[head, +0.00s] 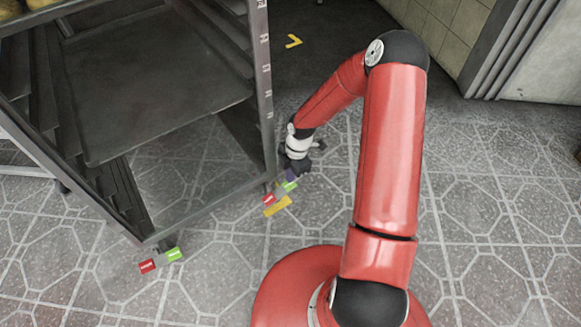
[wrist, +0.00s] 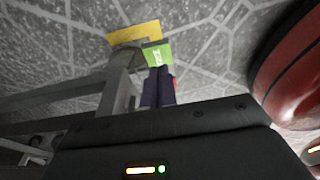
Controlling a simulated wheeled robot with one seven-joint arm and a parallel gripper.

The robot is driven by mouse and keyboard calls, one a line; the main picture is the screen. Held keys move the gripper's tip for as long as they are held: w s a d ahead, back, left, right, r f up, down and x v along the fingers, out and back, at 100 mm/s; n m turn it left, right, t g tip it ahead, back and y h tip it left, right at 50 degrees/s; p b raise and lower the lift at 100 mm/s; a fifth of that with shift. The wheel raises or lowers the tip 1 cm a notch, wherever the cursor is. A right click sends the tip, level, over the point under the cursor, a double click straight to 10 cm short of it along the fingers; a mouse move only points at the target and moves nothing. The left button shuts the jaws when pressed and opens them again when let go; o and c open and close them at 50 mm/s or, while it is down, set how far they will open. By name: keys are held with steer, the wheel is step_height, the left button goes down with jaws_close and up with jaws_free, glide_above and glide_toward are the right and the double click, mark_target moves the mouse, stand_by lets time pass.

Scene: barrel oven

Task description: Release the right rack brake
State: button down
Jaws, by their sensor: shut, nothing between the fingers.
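The rack (head: 272,110) stands at the left in the head view. Its right brake (head: 269,199) is low at the right front corner post, with a red tab and a green tab. In the wrist view the brake's green tab (wrist: 157,54) lies just past my fingertips, and only a sliver of red shows beside them. My gripper (head: 291,174) is low at the floor beside that corner, close to the green tab. In the wrist view my gripper (wrist: 159,80) is shut and empty, its dark purple fingers pointing at the green tab. Whether they touch it I cannot tell.
The left brake (head: 147,265) has red and green tabs under the rack's other front corner. A yellow floor mark (head: 278,206) lies beside the right brake. Another yellow mark (head: 293,41) is farther back. Tiled floor (head: 490,210) is clear at the right.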

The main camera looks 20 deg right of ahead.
steer(key=shift+d+f, duration=0.15)
steer(key=shift+f, duration=0.7)
steer(key=shift+w+d+f+y+p, duration=0.2)
steer(key=shift+d+f+y+p, duration=0.15)
steer(key=shift+y+p, duration=0.45)
steer(key=shift+w+d+f+g+y, duration=0.1)
steer(key=shift+d+f+g+y, duration=0.25)
steer(key=shift+g+y, duration=0.2)
steer(key=shift+w+d+f+b, duration=0.1)
steer(key=shift+d+f+b, duration=0.25)
steer(key=shift+f, duration=0.35)
